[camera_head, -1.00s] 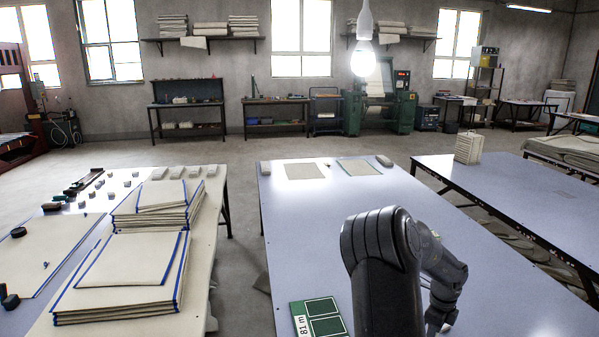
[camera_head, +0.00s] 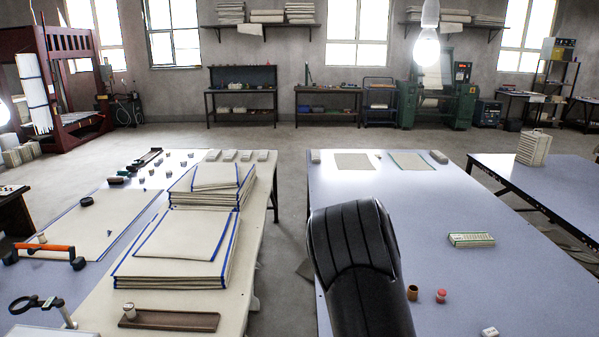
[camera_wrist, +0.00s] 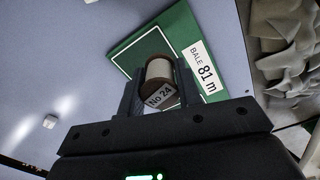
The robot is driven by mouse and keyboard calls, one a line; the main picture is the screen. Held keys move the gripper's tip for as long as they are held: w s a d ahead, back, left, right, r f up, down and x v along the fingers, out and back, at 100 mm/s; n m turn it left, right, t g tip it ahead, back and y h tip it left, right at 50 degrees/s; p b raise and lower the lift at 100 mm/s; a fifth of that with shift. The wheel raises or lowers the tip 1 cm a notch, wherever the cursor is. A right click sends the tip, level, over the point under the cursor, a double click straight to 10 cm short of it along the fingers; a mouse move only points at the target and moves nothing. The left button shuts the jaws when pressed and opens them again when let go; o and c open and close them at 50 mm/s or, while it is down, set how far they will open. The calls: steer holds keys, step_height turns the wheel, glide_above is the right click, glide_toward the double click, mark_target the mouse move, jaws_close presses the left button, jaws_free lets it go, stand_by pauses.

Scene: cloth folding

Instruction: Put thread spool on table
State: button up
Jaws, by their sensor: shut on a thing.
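The thread spool (camera_wrist: 159,70), with pale thread, a brown end and a "No 24" label, is between the two fingers of my gripper (camera_wrist: 158,82) in the wrist view. My gripper is shut on it. Behind the spool is a green board (camera_wrist: 140,45) with a white "BALE 81 m" label. How high the spool is above the board I cannot tell. The pale blue table (camera_head: 440,200) fills the right of the head view and also shows in the wrist view (camera_wrist: 60,75). In the head view my arm hides the gripper and spool.
On the table stand a brown cylinder (camera_head: 413,293), a red-topped spool (camera_head: 441,296), a small white block (camera_head: 489,332) and a green-edged pale box (camera_head: 471,239). Folded cloth stacks (camera_head: 175,248) lie on the left table. The blue table's middle is largely bare.

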steer(key=a+n, duration=0.3)
steer(key=a, duration=0.1)
steer(key=s+d+m, duration=0.2)
steer(key=d+m, duration=0.9)
steer(key=d, duration=0.2)
steer(key=s+d+m, duration=0.2)
steer(key=d+m, duration=0.8)
steer(key=d, duration=0.3)
steer(key=s+d+r+m, duration=0.1)
steer(key=s+d+m, duration=0.6)
steer(key=d+m, duration=0.3)
steer(key=s+d+m, duration=0.8)
steer(key=d+m, duration=0.3)
steer(key=shift+r+m, duration=0.35)
steer(key=shift+m, duration=0.05)
steer(key=w+a+f, duration=0.1)
steer(key=w+f, duration=0.1)
steer(key=w, duration=0.1)
steer(key=w+a+f, duration=0.1)
steer(key=w+f, duration=0.1)
steer(key=w, duration=0.2)
steer(key=w+a+f, duration=0.1)
steer(key=w+f, duration=0.2)
steer(key=w, duration=0.1)
steer(key=shift+a+f, duration=0.1)
steer(key=shift+a, duration=0.2)
steer(key=shift+f, duration=1.7)
